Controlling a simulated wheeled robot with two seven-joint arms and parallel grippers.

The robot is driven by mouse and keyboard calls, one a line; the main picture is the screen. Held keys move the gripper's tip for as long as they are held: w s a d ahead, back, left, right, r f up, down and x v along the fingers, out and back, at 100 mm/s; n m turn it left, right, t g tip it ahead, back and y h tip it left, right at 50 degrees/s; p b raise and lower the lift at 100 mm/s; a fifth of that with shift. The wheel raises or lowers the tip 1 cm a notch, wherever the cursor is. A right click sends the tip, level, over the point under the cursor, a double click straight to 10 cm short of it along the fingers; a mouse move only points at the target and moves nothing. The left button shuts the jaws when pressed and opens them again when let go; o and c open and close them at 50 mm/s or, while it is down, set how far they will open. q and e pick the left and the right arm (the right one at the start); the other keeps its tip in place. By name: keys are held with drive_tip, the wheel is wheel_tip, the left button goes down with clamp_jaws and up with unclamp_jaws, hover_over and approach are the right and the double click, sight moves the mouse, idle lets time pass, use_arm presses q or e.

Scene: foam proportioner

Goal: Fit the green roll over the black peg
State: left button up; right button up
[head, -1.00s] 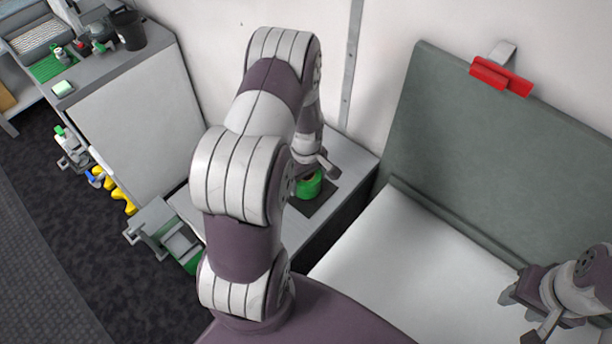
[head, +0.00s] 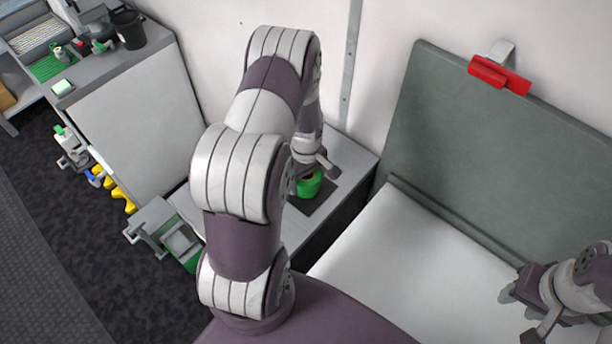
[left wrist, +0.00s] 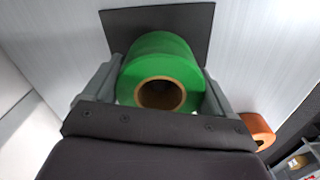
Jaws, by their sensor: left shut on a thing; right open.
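The green roll (head: 309,184) is over a dark square plate (head: 322,199) on a low grey-white surface. In the left wrist view the green roll (left wrist: 163,72) shows its brown cardboard core facing the camera, with the dark plate (left wrist: 190,25) behind it. My left gripper (left wrist: 165,85) is shut on the roll, one finger on each side; in the head view the left gripper (head: 318,168) is at the roll's top. The black peg is not visible; whether it is inside the core cannot be told. My right gripper (head: 530,318) is open and empty at the lower right.
An orange roll (left wrist: 258,130) lies right of my left gripper in the left wrist view. A white work surface (head: 400,255) with a tall grey-green back panel (head: 470,130) stands to the right. A red clip (head: 499,76) hangs on that panel. A grey cabinet (head: 135,115) stands left.

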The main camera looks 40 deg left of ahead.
use_arm(q)
drive_tip(key=shift+f+b, duration=0.4)
drive_tip(key=shift+f, duration=0.2)
idle(0.5)
drive_tip(key=o, duration=0.8)
drive_tip(key=shift+r, duration=0.1)
wheel_tip(320, 180, up, 11)
drive_tip(key=p, duration=0.9)
drive_tip(key=shift+p, duration=0.3)
